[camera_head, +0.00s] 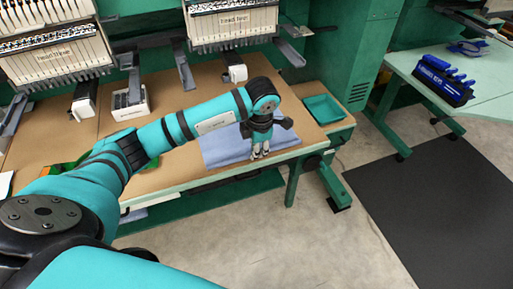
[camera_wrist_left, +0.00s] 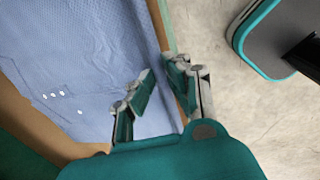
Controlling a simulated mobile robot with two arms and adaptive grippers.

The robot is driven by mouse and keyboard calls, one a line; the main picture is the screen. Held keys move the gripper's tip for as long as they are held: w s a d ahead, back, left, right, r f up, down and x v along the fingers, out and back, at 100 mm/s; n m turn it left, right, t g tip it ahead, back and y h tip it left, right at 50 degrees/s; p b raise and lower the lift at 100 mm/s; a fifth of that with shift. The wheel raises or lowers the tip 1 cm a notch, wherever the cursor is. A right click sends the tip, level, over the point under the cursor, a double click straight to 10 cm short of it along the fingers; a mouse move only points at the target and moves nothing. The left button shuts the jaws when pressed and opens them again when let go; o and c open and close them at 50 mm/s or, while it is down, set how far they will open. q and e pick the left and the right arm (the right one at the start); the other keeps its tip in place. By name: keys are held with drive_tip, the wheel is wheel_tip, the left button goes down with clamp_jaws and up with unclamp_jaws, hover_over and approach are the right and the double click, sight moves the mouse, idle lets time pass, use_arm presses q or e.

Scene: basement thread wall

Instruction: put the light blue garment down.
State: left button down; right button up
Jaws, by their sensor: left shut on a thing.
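The light blue garment (camera_head: 219,148) lies spread flat on the brown table top (camera_head: 180,168), by its front edge. In the left wrist view the garment (camera_wrist_left: 75,60) fills the left part, with a few small white spots on it. My left gripper (camera_head: 260,154) reaches down over the garment's right part at the table's front edge. In the left wrist view its fingers (camera_wrist_left: 160,68) are on either side of a strip of the garment's edge, shut on the cloth. The gripper and arm hide part of the garment. My right gripper is not in view.
Embroidery machine heads (camera_head: 235,22) stand over the back of the table. A teal tray (camera_head: 323,109) sits at the table's right end. A white box (camera_head: 130,103) and green cloth (camera_head: 70,166) are to the left. A dark mat (camera_head: 440,200) lies on the floor at right.

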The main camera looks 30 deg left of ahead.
use_arm(q)
drive_tip(key=shift+f, duration=0.35)
drive_tip(key=c, duration=1.3)
unclamp_jaws()
drive_tip(key=shift+c, duration=0.2)
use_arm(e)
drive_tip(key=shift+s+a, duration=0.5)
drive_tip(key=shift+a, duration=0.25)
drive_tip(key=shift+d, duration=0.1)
use_arm(q)
drive_tip(key=shift+r, duration=0.45)
wheel_tip(320, 180, up, 11)
drive_tip(key=s+d+b, duration=0.1)
drive_tip(key=shift+d+b, duration=0.2)
drive_tip(key=shift+b, duration=0.2)
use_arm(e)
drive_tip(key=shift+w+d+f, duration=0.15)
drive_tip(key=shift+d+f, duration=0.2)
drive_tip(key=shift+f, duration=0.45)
use_arm(q)
drive_tip(key=shift+s, duration=0.1)
